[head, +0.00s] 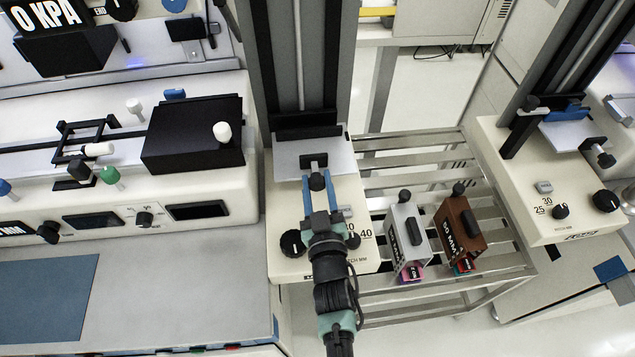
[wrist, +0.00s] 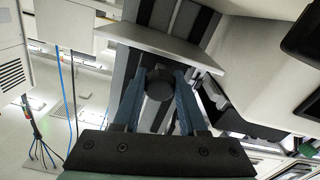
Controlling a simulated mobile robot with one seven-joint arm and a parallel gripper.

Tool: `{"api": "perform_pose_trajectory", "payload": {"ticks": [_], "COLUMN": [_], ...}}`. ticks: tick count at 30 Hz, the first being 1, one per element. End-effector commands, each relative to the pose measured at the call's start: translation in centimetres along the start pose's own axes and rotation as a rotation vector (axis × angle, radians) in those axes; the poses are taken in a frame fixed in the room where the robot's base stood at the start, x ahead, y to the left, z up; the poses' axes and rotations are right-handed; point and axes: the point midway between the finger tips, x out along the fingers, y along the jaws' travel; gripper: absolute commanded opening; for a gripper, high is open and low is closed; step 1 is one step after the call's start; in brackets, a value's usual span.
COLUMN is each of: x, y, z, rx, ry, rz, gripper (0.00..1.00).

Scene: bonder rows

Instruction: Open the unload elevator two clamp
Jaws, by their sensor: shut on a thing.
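The elevator (head: 345,215) in the middle of the head view has a cream base, a tall dark column and a light grey plate (head: 290,152). Its black clamp (head: 313,159) stands at the front of that plate, with a round dark knob toward me. My gripper (head: 318,190) is shut on this knob, with one finger on each side. In the wrist view the knob (wrist: 158,88) sits between the two blue-grey fingers, below the edge of the plate (wrist: 165,45). The elevator's label is not readable, and my gripper covers part of its front.
A grey magazine (head: 407,238) and a brown magazine (head: 462,232) stand on the slatted metal rack (head: 410,165) to the right. A second elevator (head: 545,195) with a similar clamp knob (head: 602,155) stands at far right. A bonder (head: 170,190) with a black block is left.

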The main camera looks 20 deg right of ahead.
Motion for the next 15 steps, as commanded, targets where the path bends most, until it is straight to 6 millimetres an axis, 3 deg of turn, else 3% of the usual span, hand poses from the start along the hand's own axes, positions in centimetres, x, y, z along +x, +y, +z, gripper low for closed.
{"api": "perform_pose_trajectory", "payload": {"ticks": [15], "x": [-2.3], "y": [0.0], "z": [0.0], "rx": [0.0], "ry": [0.0], "rz": [0.001], "gripper": [0.0]}}
